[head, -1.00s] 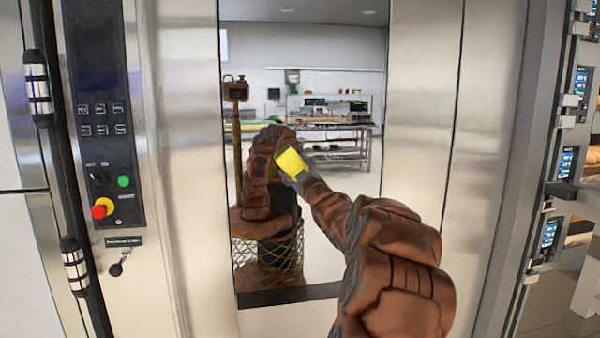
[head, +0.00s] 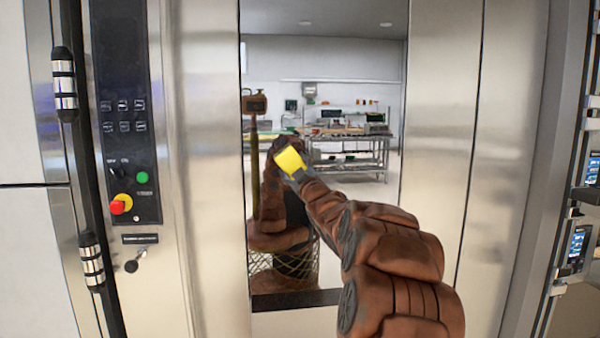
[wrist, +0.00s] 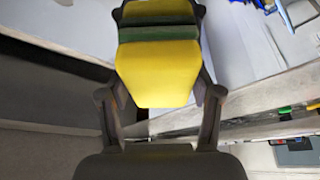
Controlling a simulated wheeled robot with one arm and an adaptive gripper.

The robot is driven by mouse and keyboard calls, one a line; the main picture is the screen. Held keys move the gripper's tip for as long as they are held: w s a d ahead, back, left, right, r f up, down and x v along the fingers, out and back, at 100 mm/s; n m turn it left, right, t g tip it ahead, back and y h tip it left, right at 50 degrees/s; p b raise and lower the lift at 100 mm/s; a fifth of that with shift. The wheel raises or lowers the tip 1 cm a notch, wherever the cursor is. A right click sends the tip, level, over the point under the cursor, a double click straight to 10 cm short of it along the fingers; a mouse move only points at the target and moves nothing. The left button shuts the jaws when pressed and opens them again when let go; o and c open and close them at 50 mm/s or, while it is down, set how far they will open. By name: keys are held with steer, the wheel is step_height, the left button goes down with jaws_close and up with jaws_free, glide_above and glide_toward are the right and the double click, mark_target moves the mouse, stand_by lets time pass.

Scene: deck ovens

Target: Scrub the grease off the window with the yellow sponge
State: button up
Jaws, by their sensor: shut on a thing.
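The yellow sponge (head: 290,160) is in my gripper (head: 298,175), in front of the window (head: 350,220) of the tall steel oven door. In the wrist view, the fingers of my gripper (wrist: 160,85) are shut on both sides of the sponge (wrist: 158,72). Its green layer faces away from the wrist. A darker green and yellow band just beyond looks like its mirror image, so the sponge is at or very near the glass; I cannot tell whether it touches. No grease stands out on the visible glass. My arm hides the window's lower right.
A control panel (head: 128,140) with a red stop knob (head: 121,204) is left of the window. A black door bar with metal fittings (head: 91,262) stands farther left. Small screens (head: 578,245) line the right edge. The window reflects my body and a room with a workbench.

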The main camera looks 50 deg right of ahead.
mark_target(337, 151)
steer(key=shift+a+r+p, duration=0.1)
steer(key=shift+r+p, duration=0.9)
steer(key=shift+r, duration=0.4)
steer(key=shift+s+d+r+p, duration=0.1)
steer(key=shift+s+d+p, duration=0.35)
steer(key=shift+d+p, duration=0.2)
steer(key=shift+s+d+p, duration=0.4)
steer(key=shift+d+p, duration=0.1)
steer(key=shift+d, duration=0.15)
steer(key=shift+s+d+f+p, duration=0.2)
steer(key=shift+s+d+p, duration=1)
steer(key=shift+d, duration=0.35)
steer(key=shift+s+d+r+p, duration=0.2)
steer(key=shift+s+d+p, duration=0.6)
steer(key=shift+s+d, duration=0.25)
steer(key=shift+s+d+f+p, duration=0.1)
steer(key=shift+s+d+p, duration=0.45)
steer(key=shift+d, duration=0.2)
steer(key=shift+s+d+p, duration=0.4)
steer(key=shift+d+p, duration=0.1)
steer(key=shift+d, duration=0.25)
steer(key=shift+s+d+f, duration=0.1)
steer(key=shift+s+d, duration=0.05)
